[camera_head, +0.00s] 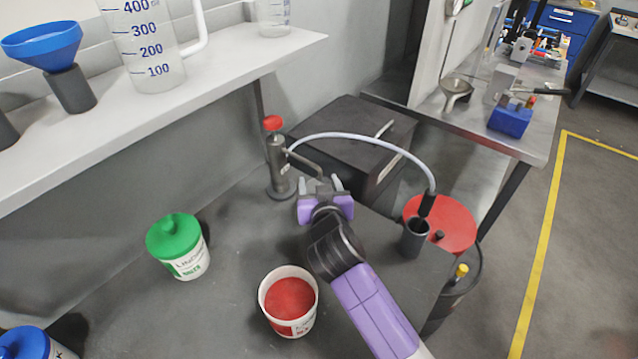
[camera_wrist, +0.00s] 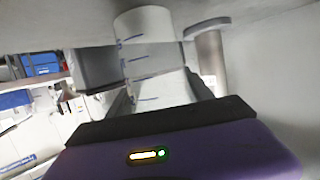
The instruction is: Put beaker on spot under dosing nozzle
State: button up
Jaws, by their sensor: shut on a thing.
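A clear beaker (camera_wrist: 150,55) with blue marks stands out in front of my gripper in the wrist view, which looks upside down. My gripper (camera_head: 322,186) is shut on it at the back of the dark bench; in the head view the beaker is mostly hidden or too faint to make out. The dosing nozzle is on a grey pump (camera_head: 279,165) with a red knob, just left of my gripper, its spout reaching toward the gripper. The pump's post (camera_wrist: 211,62) shows right of the beaker in the wrist view. The spot under the nozzle is hidden.
A white tub with red contents (camera_head: 291,299) and a green-lidded tub (camera_head: 179,246) stand on the bench (camera_head: 230,262). A hose (camera_head: 385,145) arches over the right side to a dark cup (camera_head: 414,238). A black box (camera_head: 352,139) is behind; a shelf (camera_head: 215,62) overhangs upper left.

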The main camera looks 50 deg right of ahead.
jog(key=o, duration=1.5)
jog(key=shift+r, duration=0.1)
jog(key=v, duration=0.7)
jog(key=shift+s+a+b, duration=0.15)
jog(key=shift+s+b, duration=0.05)
jog(key=shift+b, duration=0.2)
jog(key=shift+r, duration=0.1)
